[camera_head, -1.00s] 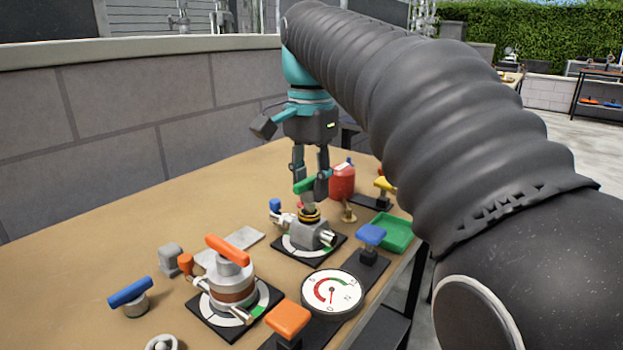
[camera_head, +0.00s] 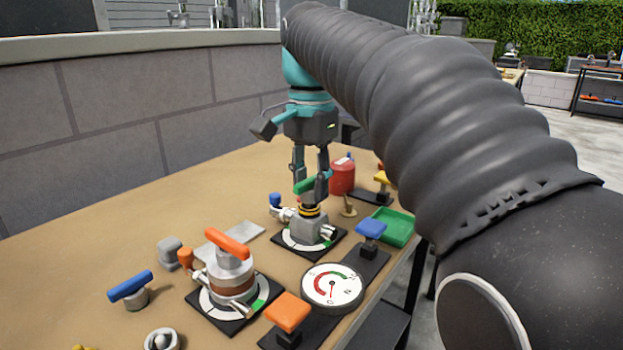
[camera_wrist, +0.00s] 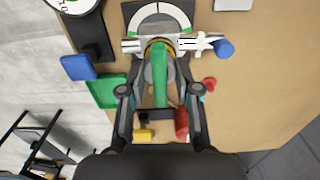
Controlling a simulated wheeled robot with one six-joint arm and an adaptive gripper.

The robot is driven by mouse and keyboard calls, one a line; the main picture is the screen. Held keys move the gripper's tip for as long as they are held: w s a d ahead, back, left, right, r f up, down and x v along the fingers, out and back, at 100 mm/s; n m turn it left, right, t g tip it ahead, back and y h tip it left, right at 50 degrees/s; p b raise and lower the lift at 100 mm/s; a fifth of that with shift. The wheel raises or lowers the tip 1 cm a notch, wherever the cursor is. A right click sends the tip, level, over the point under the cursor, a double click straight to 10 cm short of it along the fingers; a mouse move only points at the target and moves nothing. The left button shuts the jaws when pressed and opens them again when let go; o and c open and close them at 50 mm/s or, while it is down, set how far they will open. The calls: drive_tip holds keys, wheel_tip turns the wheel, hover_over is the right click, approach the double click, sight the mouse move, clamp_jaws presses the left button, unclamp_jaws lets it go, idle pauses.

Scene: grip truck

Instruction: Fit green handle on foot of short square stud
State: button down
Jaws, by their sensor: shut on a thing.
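My gripper (camera_head: 311,186) is shut on the green handle (camera_head: 306,184), directly above the grey valve body (camera_head: 308,229) with its yellow-and-black collar (camera_head: 310,210). In the wrist view the green handle (camera_wrist: 160,75) lies lengthwise between my gripper's fingers (camera_wrist: 162,92), its far end over the yellow collar (camera_wrist: 158,44). The handle's underside sits at or just above the collar; I cannot tell whether they touch. The stud is hidden beneath the handle.
An orange-handled valve (camera_head: 228,275) stands in front, with a round gauge (camera_head: 332,287) beside it. A blue-topped part (camera_head: 371,231), a green tray (camera_head: 393,228) and a red canister (camera_head: 342,177) stand to the right and behind. Bare tabletop lies at left.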

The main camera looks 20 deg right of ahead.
sight(311, 178)
drive_tip(key=shift+f, duration=0.55)
idle(1.2)
drive_tip(key=shift+c, duration=2.1)
unclamp_jaws()
drive_tip(key=shift+r+p, duration=0.55)
drive_tip(key=shift+r, duration=3.2)
